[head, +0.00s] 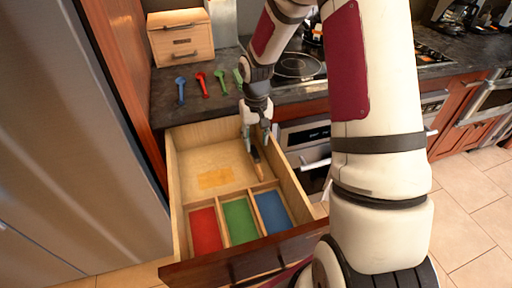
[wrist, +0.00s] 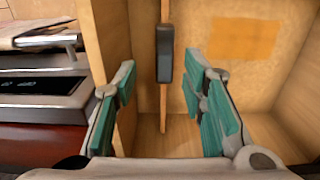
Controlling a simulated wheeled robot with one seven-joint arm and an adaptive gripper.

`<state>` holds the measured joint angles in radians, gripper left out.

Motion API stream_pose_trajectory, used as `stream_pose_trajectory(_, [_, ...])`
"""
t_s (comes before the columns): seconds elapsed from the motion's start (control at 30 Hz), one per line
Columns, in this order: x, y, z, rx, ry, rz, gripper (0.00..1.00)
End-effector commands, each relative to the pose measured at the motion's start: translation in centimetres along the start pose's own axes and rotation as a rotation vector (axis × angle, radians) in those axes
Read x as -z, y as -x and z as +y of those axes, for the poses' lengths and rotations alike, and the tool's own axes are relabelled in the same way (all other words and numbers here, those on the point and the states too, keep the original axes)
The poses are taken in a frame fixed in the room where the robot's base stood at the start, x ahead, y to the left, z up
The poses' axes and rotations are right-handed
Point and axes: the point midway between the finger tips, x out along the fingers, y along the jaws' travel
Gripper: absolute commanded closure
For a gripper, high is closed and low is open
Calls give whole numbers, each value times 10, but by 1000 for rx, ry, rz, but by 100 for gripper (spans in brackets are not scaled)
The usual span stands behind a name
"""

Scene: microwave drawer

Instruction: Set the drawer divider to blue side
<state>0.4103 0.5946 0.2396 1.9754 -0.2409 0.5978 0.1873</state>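The open wooden drawer (head: 177,190) has red (head: 205,230), green (head: 240,220) and blue (head: 272,211) compartments side by side at its front, blue on the right. The drawer divider (head: 258,168) is a thin upright wooden board in the rear section, near the right wall and behind the blue compartment. In the wrist view the divider (wrist: 164,105) has a dark grip piece (wrist: 165,55) on its top. My gripper (head: 256,134) is over the divider. In the wrist view my gripper (wrist: 168,100) is open, teal fingers on both sides of the divider, with gaps visible.
An orange patch (head: 215,178) marks the rear drawer floor. Blue (head: 180,90), red (head: 202,85) and green (head: 220,82) utensils lie on the dark counter. A small wooden chest (head: 180,40) stands behind them. An oven (head: 305,135) is right of the drawer, a tall fridge (head: 75,130) left.

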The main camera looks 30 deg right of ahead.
Motion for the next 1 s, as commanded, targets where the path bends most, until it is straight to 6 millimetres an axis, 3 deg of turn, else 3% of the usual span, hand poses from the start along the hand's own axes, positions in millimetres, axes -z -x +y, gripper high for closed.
stream_pose_trajectory(0.2, [1, 45, 0, -1, 0, 5, 62])
stream_pose_trajectory(0.4, [0, 68, 1, 0, -1, 1, 62])
stream_pose_trajectory(1.0, [0, 75, 1, 0, 0, -1, 62])
